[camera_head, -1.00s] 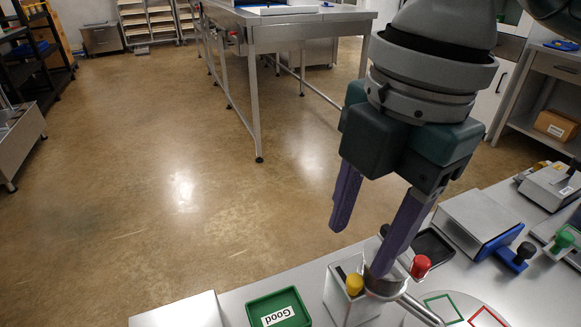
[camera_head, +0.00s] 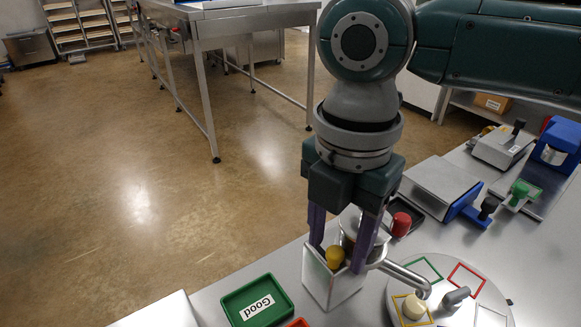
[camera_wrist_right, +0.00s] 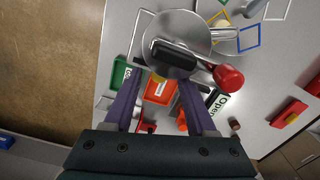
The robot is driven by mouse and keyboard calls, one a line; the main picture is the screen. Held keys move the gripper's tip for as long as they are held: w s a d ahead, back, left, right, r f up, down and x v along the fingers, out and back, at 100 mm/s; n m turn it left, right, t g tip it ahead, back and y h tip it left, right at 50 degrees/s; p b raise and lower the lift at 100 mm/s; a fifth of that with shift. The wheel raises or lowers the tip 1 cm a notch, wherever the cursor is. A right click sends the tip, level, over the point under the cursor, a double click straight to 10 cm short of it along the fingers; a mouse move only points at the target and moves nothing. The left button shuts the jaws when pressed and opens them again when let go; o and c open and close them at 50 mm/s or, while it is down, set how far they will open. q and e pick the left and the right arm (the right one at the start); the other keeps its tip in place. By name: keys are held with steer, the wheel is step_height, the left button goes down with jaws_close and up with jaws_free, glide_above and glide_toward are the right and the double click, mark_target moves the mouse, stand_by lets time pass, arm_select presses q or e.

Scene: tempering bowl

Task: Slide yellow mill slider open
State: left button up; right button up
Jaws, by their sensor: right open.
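The yellow slider knob (camera_head: 335,257) sits at the top of the silver box-shaped mill (camera_head: 325,286) at the front of the table. My right gripper (camera_head: 337,258) points down over the mill, open, with one purple finger on each side of the yellow knob. I cannot tell whether the fingers touch it. My left gripper is not in view.
A red knob (camera_head: 401,224) and a metal handle (camera_head: 405,278) stand close right of the gripper. A round plate with coloured squares (camera_head: 455,268) lies right. More devices stand behind it.

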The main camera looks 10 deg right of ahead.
steer(key=shift+c, duration=0.3)
jaws_close()
stand_by(1.1)
